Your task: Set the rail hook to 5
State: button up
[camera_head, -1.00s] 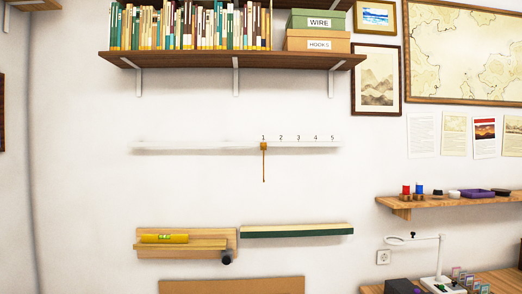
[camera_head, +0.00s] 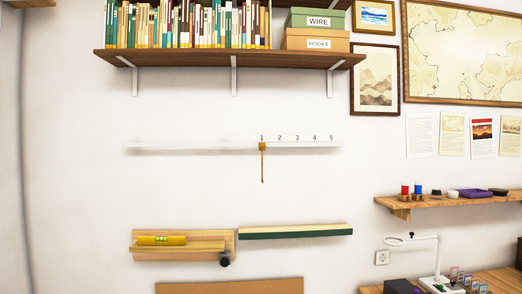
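A white rail (camera_head: 200,147) runs across the white wall, with the numbers 1 to 5 (camera_head: 297,138) printed along its right part. The rail hook (camera_head: 262,147) is a small orange-brown block on the rail, directly under the number 1. A thin brown cord or rod (camera_head: 262,168) hangs straight down from it. My gripper is not in view.
A bookshelf (camera_head: 234,57) with brackets is above the rail. Below are a wooden ledge with a yellow level (camera_head: 162,240) and a green-fronted ledge (camera_head: 296,232). A small shelf (camera_head: 440,202) and a white lamp (camera_head: 438,255) are at right. The wall around the rail is clear.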

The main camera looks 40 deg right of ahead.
aim_at(262, 145)
jog(key=z, duration=0.1)
jog(key=i, duration=1)
jog(key=u, duration=0.05)
